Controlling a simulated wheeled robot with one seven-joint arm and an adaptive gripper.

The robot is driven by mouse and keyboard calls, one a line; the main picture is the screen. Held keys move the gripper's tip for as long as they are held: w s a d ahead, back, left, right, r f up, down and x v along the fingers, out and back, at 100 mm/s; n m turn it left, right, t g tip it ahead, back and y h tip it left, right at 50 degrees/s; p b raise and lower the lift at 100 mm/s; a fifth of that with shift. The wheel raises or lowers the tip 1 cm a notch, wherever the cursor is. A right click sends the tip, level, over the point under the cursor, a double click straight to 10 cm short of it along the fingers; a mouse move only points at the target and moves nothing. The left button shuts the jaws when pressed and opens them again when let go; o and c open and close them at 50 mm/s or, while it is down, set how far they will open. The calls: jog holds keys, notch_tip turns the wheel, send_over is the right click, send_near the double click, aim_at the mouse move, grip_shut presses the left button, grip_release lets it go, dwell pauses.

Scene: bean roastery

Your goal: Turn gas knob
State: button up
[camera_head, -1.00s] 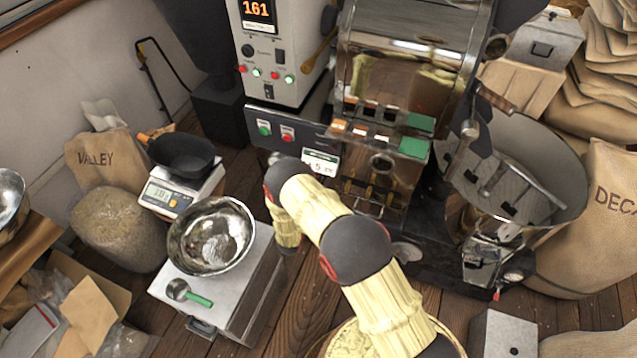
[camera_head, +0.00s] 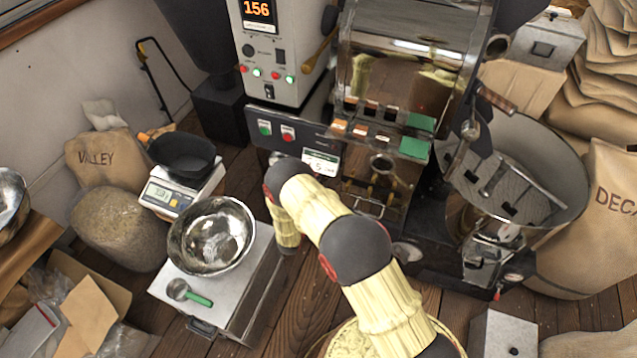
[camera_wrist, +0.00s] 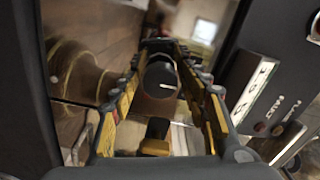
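In the wrist view, a round black knob (camera_wrist: 161,78) with a white pointer line shows between the two fingers of my gripper (camera_wrist: 166,48). The fingers have yellow inner sides and reach along both sides of the knob. Narrow gaps seem to show beside it, and I cannot tell whether either finger touches it. In the head view, my cream-coloured arm reaches to the front of the roaster (camera_head: 385,170), below its dark button panel (camera_head: 300,135).
Left of my arm, a metal bowl (camera_head: 211,236) and green-handled scoop (camera_head: 188,292) sit on a metal box. The cooling tray (camera_head: 560,205) stands at right.

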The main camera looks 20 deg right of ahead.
jog(key=shift+o, duration=0.4)
jog(key=v, duration=1.2)
